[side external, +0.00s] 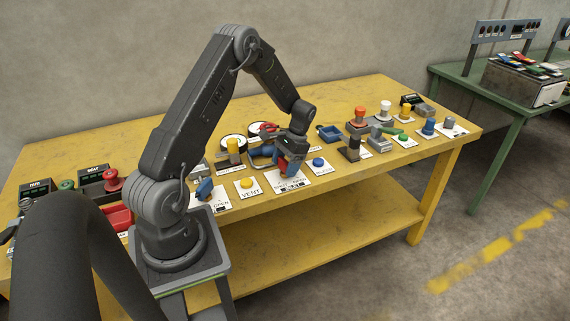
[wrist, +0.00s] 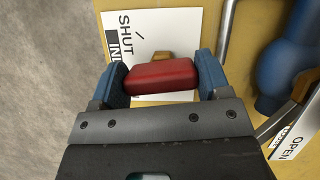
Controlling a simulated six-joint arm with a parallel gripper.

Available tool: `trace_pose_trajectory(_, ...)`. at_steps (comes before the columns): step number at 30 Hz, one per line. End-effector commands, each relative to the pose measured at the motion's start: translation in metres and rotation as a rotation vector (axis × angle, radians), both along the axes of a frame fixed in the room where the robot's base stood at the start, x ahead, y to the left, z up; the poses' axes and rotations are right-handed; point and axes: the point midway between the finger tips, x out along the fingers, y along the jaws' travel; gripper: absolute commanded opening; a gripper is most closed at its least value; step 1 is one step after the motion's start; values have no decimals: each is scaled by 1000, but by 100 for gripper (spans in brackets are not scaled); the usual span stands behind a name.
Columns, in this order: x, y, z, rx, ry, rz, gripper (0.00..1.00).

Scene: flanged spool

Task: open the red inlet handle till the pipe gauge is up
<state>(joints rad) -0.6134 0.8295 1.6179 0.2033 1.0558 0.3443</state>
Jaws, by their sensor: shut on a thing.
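The red inlet handle (wrist: 160,76) lies between the two blue fingers of my gripper (wrist: 162,82) in the wrist view. The fingers are shut on its two ends. A white plate (wrist: 122,50) under it reads "SHUT" and part of "INL". In the side external view my gripper (side external: 291,165) is low over the front of the yellow bench. A blue valve body (side external: 261,156) stands just left of it. Two round white-faced gauges (side external: 233,142) stand behind; their needles are too small to read, and my gripper partly covers the area.
A yellow VENT button (side external: 246,183), a blue lever (side external: 204,189) and a blue button (side external: 318,162) are close to my gripper. In the wrist view a grey pipe (wrist: 228,32) and an "OPEN" label (wrist: 294,143) lie at the right.

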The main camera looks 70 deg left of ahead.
Motion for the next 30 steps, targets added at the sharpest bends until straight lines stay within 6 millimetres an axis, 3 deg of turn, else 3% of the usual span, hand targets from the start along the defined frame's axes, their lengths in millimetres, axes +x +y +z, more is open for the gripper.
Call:
trace_pose_trajectory(15,-1,0,0,-1,2,455,47)
trace_pose_trajectory(30,0,0,0,0,1,655,47)
